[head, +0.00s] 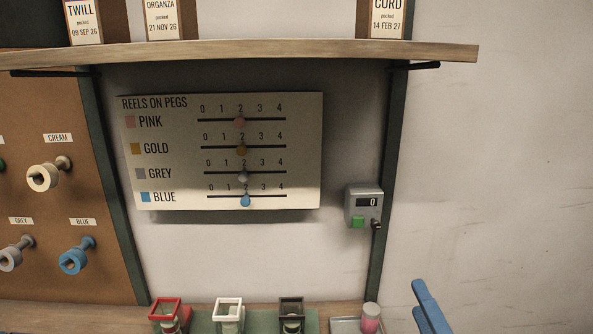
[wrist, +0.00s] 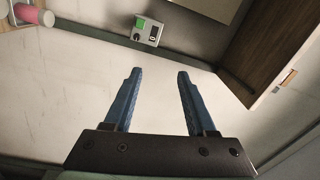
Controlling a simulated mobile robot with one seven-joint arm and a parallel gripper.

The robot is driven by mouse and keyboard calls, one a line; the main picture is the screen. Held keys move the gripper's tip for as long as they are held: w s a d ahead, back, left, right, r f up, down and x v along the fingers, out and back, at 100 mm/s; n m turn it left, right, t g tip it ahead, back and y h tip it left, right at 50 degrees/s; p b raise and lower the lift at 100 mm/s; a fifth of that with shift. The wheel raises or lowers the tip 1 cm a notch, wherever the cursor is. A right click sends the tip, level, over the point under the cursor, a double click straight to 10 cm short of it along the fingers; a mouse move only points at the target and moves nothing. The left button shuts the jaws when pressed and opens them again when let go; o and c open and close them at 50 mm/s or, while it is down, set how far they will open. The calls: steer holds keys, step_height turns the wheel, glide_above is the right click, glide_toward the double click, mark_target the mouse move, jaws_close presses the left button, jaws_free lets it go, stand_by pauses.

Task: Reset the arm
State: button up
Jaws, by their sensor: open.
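My gripper (wrist: 158,74) is open and empty in the wrist view, its two blue fingers spread apart with bare wall beyond them. In the head view a blue finger of my gripper (head: 430,306) shows at the bottom right, right of the pink reel (head: 371,318) and apart from it. The rest of the arm is out of the head view. The pink reel also shows at the top left of the wrist view (wrist: 24,14), clear of the fingers.
A grey box (head: 364,194) reading 0, with a green button, hangs on the wall. The REELS ON PEGS board (head: 305,150) has every slider near 2. Red (head: 165,309), white (head: 229,309) and black (head: 291,309) square-topped holders stand below. A shelf (head: 250,51) crosses above. Right wall is clear.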

steer(key=w+a+r+n+t, duration=0.15)
steer(key=a+r+n, duration=0.25)
steer(key=r, duration=0.4)
steer(key=w+a+r+n+t, duration=0.1)
steer(key=a+r+n+t, duration=0.1)
steer(key=a+r+n, duration=0.45)
steer(key=s+a+r+n+t, duration=0.2)
steer(key=s+r, duration=0.3)
steer(key=r, duration=0.5)
steer(key=s+a+r+n+t, duration=0.2)
steer(key=s+a+r+t, duration=0.1)
steer(key=r, duration=0.7)
steer(key=shift+s+a+h, duration=0.3)
steer(key=shift+s+a, duration=0.6)
steer(key=shift+s, duration=0.3)
steer(key=shift+n, duration=0.25)
